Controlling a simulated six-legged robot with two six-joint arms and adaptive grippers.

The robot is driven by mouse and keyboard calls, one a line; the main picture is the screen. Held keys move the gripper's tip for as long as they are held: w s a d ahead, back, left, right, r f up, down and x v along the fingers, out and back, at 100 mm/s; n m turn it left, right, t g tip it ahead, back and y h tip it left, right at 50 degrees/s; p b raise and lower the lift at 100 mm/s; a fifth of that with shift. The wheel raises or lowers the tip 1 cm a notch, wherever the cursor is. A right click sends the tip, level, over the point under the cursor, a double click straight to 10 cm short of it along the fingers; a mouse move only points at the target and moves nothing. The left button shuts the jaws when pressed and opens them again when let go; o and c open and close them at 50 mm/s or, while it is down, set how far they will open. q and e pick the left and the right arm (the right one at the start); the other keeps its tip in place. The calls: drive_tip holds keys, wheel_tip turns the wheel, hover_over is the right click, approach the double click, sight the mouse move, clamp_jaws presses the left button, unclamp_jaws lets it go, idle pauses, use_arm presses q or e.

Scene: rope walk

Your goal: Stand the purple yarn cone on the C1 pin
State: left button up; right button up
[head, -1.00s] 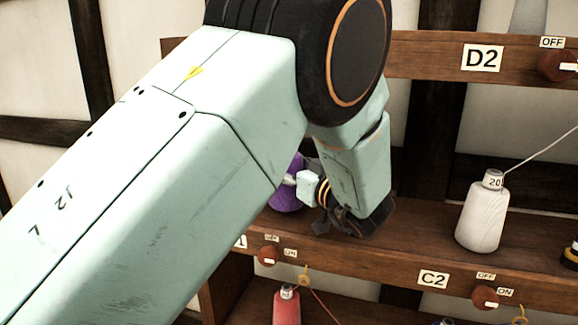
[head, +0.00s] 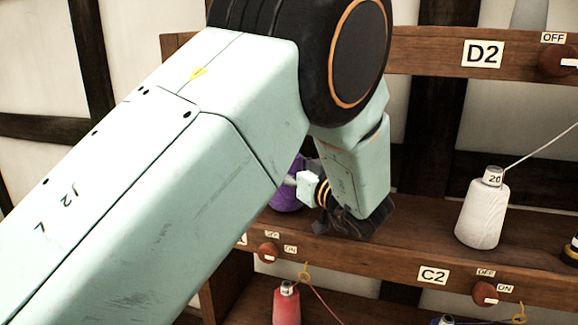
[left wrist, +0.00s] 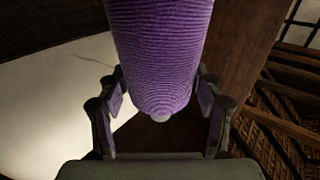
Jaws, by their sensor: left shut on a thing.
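The purple yarn cone (head: 287,196) shows in the head view at the left end of the middle shelf, mostly hidden behind my left arm. In the left wrist view the purple cone (left wrist: 160,55) fills the top middle, between the two fingers. My left gripper (left wrist: 160,118) is shut on it; in the head view the left gripper (head: 338,222) is partly hidden by its own wrist. The C1 pin is hidden, and I cannot tell whether the cone touches the shelf. My right gripper is not in view.
A white cone (head: 483,212) marked 20 stands on the middle shelf (head: 405,233) to the right, with a thread rising from it. A red cone (head: 286,305) stands on the shelf below. Switch knobs (head: 485,293) line the shelf's front edge. The shelf between gripper and white cone is clear.

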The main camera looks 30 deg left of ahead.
use_arm(q)
drive_tip(key=shift+f, duration=0.35)
drive_tip(key=o, duration=1)
drive_tip(key=shift+s+f, duration=0.1)
